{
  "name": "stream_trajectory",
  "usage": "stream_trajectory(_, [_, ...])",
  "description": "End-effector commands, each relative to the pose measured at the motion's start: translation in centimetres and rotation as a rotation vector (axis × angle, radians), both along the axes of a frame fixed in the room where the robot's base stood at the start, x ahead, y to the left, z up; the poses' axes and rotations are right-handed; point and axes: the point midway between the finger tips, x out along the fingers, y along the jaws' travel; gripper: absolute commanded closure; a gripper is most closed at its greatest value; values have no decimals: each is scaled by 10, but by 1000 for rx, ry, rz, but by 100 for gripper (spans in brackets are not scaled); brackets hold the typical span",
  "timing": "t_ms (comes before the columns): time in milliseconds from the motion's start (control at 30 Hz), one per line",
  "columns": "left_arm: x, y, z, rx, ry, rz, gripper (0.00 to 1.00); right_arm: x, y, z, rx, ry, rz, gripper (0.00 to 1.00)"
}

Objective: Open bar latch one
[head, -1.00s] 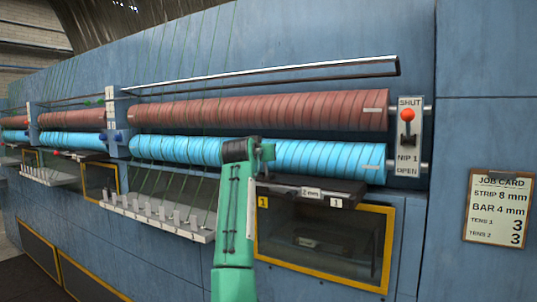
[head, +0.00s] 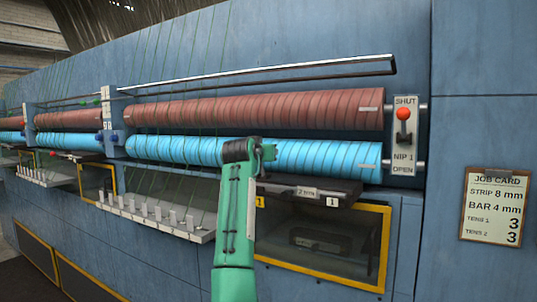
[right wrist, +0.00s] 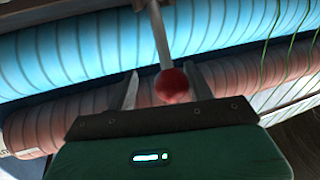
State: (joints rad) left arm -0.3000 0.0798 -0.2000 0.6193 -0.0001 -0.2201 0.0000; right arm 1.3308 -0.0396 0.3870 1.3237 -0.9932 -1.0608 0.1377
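The bar latch one shows in the right wrist view as a metal stem (right wrist: 158,38) with a red ball knob (right wrist: 172,86). My right gripper (right wrist: 163,88) is open, with one finger on each side of the knob. A gap shows on the left of the knob; the right finger is close, and I cannot tell whether it touches. In the head view my right gripper (head: 265,152) is in front of the blue roller, at the left end of the dark bar (head: 318,189) labelled 1. My arm hides the latch there. My left gripper is not in view.
Red rollers (head: 260,109) and blue rollers (head: 320,157) run along the blue machine wall. The NIP 1 lever (head: 403,115) is up at SHUT. A yellow-framed window (head: 383,250) lies below the bar. A job card (head: 495,206) hangs at right.

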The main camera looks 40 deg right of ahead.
Motion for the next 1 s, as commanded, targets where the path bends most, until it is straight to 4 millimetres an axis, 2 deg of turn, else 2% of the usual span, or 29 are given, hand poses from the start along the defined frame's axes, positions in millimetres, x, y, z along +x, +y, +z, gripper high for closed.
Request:
stream_trajectory(467, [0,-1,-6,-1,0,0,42,-4,8,-1,0,-2,3,50])
stream_trajectory(567, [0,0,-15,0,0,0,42,-13,19,-1,-1,-2,3,50])
stream_trajectory(800, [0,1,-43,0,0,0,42,-47,62,4,0,-6,3,50])
stream_trajectory(1000, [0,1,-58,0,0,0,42,-72,91,10,0,-4,2,50])
